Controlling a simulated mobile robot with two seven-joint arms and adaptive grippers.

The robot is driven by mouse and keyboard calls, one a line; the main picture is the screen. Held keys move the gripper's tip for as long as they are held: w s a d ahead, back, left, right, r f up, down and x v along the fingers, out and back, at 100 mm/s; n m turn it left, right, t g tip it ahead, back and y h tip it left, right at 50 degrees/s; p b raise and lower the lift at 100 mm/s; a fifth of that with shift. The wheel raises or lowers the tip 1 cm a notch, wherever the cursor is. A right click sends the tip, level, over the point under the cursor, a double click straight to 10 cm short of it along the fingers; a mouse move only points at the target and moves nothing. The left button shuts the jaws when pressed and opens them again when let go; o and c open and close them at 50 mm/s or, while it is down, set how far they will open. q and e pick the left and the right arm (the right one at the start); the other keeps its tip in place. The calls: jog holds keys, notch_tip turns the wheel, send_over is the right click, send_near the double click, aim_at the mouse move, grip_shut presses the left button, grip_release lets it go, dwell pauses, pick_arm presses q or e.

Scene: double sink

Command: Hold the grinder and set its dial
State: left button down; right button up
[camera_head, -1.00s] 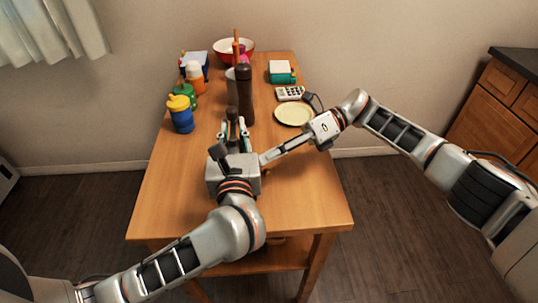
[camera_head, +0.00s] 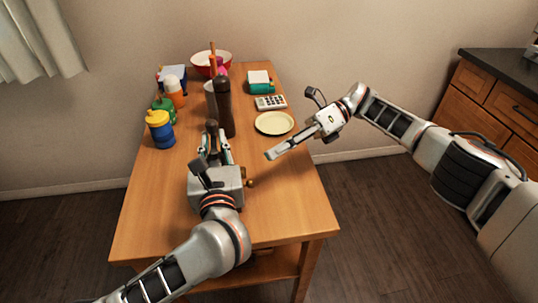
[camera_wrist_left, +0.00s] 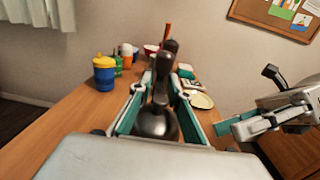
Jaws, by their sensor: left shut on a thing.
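My left gripper (camera_head: 213,140) is shut on the grinder, a dark-topped thing with a shiny metal dome. The grinder (camera_wrist_left: 156,122) stands between the fingers in the left wrist view, and its dark upper part (camera_head: 211,127) shows in the head view. The gripper body hides most of it. A small brass-coloured knob (camera_head: 249,183) sticks out to the right of the left gripper; I cannot tell whether it is the dial. My right gripper (camera_head: 273,154) hangs to the right of the left one, apart from the grinder, with nothing seen in it. Its finger gap is unclear.
A tall dark bottle-like thing (camera_head: 223,105) stands just behind the left gripper. A blue jar with a yellow lid (camera_head: 160,130) is at the left edge. A pale plate (camera_head: 274,123) and a calculator (camera_head: 270,103) lie at right. The front right of the table (camera_head: 285,205) is clear.

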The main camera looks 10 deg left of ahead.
dwell(0.3)
pick_arm(q)
jog(key=c, duration=1.8)
grip_release()
